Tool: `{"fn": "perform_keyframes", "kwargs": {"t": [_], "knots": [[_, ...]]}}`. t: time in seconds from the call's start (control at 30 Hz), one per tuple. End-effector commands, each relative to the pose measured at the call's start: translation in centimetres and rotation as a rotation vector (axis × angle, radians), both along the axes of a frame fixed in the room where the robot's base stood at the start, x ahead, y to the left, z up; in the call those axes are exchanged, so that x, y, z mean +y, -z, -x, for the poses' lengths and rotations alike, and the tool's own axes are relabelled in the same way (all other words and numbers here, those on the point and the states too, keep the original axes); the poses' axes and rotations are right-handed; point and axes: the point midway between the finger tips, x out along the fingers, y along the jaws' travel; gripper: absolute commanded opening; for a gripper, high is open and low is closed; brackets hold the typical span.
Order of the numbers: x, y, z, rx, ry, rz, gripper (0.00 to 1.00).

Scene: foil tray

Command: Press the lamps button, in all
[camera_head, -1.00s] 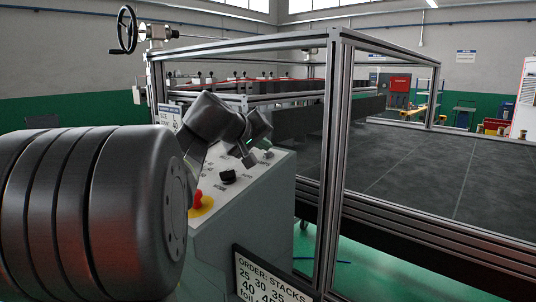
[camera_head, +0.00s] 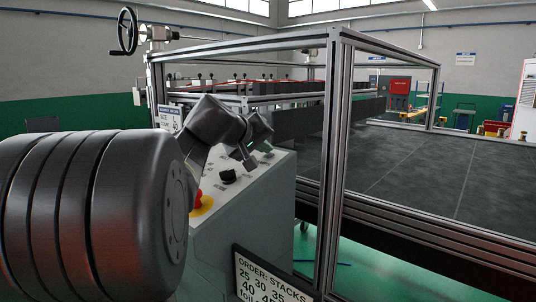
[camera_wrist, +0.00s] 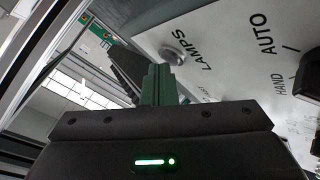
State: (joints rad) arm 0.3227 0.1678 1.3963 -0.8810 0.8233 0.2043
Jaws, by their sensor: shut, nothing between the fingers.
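The lamps button (camera_wrist: 173,55) is a small round metallic knob on the sloped control panel (camera_head: 240,205), with the word LAMPS printed beside it in the wrist view. My gripper (camera_wrist: 157,68) is shut and empty. Its dark green fingers end right by the button in the wrist view, covering part of its near side; I cannot tell whether they touch it. In the head view my gripper (camera_head: 249,163) points down at the far part of the panel top, and my own arm hides much of the panel's left.
A black selector knob (camera_head: 228,177) and a red emergency stop (camera_head: 198,199) on yellow sit nearer on the panel. An aluminium frame post (camera_head: 330,160) rises right of the panel. An order sign (camera_head: 270,278) stands at its foot.

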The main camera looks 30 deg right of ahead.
Motion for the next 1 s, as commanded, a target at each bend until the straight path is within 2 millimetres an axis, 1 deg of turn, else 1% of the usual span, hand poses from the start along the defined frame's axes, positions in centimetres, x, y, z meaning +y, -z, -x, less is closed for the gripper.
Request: {"fn": "perform_keyframes", "kwargs": {"t": [0.17,0.5,0.87,1.0], "knots": [[0.0,0.0,0.0,0.002,0.0,-0.001,0.0],[0.4,-1.6,0.1,0.001,0.0,-0.001,0.0],[0.5,-1.7,0.2,0.001,0.0,-0.001,0.0],[0.7,-2.5,0.3,0.0,-0.001,-0.001,0.0]]}}
